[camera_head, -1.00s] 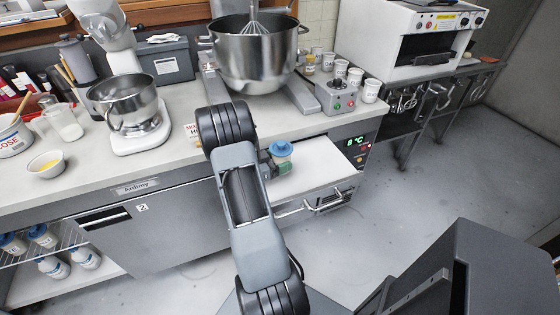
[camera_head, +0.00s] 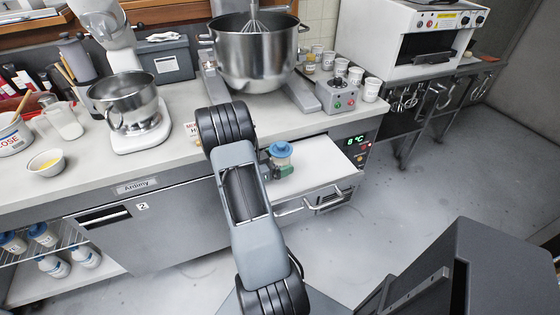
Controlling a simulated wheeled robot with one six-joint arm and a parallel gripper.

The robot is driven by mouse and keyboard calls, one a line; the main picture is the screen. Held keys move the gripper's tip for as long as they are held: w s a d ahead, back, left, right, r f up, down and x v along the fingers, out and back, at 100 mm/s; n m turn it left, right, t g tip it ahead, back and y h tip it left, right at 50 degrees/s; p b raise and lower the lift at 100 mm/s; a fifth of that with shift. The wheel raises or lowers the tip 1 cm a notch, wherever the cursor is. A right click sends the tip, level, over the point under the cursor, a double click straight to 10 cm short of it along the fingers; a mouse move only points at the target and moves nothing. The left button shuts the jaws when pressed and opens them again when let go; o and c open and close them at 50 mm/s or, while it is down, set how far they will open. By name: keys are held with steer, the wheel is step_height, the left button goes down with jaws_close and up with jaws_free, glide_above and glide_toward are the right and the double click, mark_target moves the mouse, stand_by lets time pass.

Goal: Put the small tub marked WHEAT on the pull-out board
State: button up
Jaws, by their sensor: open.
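A small pale tub with a blue lid (camera_head: 281,152) stands upright at the back left of the white pull-out board (camera_head: 322,160). I cannot read any marking on it, so whether it is the WHEAT tub does not show. My gripper (camera_head: 280,169) is just in front of the tub, low over the board, with a greenish finger part showing. It is open. My arm hides much of it, and I cannot tell whether it touches the tub.
Several small white tubs (camera_head: 355,76) stand on the counter right of the big mixer bowl (camera_head: 252,60). A control box (camera_head: 338,97) stands before them. The board's right part is clear.

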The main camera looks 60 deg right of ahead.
steer(key=shift+r, duration=0.2)
steer(key=v, duration=1.2)
steer(key=shift+b, duration=0.4)
steer(key=shift+a, duration=0.1)
